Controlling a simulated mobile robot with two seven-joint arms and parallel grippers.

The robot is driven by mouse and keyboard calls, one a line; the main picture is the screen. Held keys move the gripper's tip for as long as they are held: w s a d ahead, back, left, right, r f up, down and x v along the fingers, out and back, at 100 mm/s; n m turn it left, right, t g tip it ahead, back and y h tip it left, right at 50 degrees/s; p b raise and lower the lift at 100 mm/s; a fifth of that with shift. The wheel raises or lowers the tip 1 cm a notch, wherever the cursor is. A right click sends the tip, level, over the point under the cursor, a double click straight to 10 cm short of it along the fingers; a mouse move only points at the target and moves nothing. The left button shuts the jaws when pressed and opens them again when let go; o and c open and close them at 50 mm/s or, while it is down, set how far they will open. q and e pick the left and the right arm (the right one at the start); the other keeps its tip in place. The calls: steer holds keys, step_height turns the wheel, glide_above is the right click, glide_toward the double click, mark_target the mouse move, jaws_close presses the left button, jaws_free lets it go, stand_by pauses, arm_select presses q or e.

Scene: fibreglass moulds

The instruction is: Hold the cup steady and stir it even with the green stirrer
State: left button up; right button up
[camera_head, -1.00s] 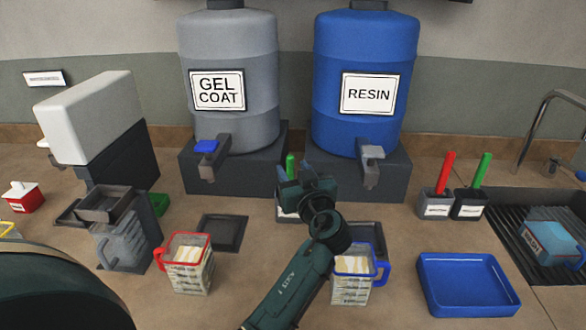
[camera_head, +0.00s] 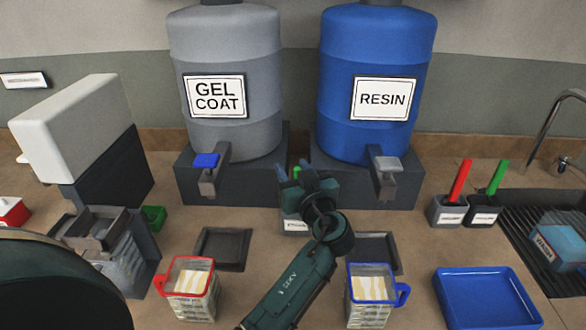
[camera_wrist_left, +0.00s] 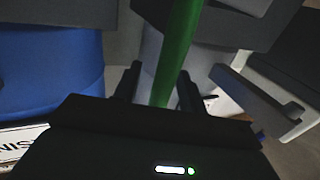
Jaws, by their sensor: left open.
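My left gripper (camera_head: 308,180) is open in front of the grey holder (camera_head: 296,225) between the two drums. In the left wrist view a green stirrer (camera_wrist_left: 178,50) runs between its open fingers (camera_wrist_left: 158,90). In the head view only the stirrer's top (camera_head: 297,172) shows behind the gripper. A clear cup with a red rim and handle (camera_head: 192,290) stands left of my arm, and one with a blue rim and handle (camera_head: 368,292) stands right of it. Both hold streaky cream and tan contents. My right gripper is not in view.
The gel coat drum (camera_head: 225,85) and resin drum (camera_head: 375,85) stand behind. A blue tray (camera_head: 488,312) lies at right. Two more holders there carry a red stirrer (camera_head: 460,180) and another green stirrer (camera_head: 498,178). Dark square pads (camera_head: 222,248) lie behind the cups.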

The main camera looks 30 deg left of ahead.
arm_select(q)
steer(key=shift+d, duration=0.1)
steer(key=c, duration=0.5)
jaws_close()
step_height(320, 180, up, 11)
steer(key=p, duration=0.3)
stand_by(0.6)
stand_by(0.4)
steer(key=shift+s, duration=0.1)
